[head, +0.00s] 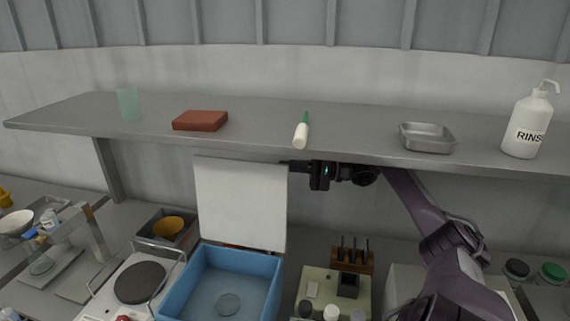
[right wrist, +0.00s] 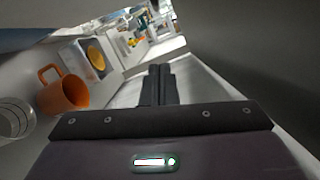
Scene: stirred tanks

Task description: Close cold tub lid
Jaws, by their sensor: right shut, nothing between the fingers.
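The cold tub (head: 222,290) is a blue open box in the lower middle of the head view, with a small round clear dish on its floor. Its white lid (head: 240,203) stands upright at the tub's back edge, open. My right gripper (head: 287,165) is shut and empty by the lid's upper right corner, just below the shelf; I cannot tell whether it touches the lid. In the right wrist view its fingers (right wrist: 158,85) are together, with a pale surface behind them, probably the lid. My left gripper is not in view.
A grey shelf (head: 260,120) hangs close above my right gripper, carrying a brick-red block (head: 201,121), a metal tray (head: 427,138) and a rinse bottle (head: 527,122). A hotplate (head: 140,283) stands left of the tub. An orange mug (right wrist: 62,92) shows in the right wrist view.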

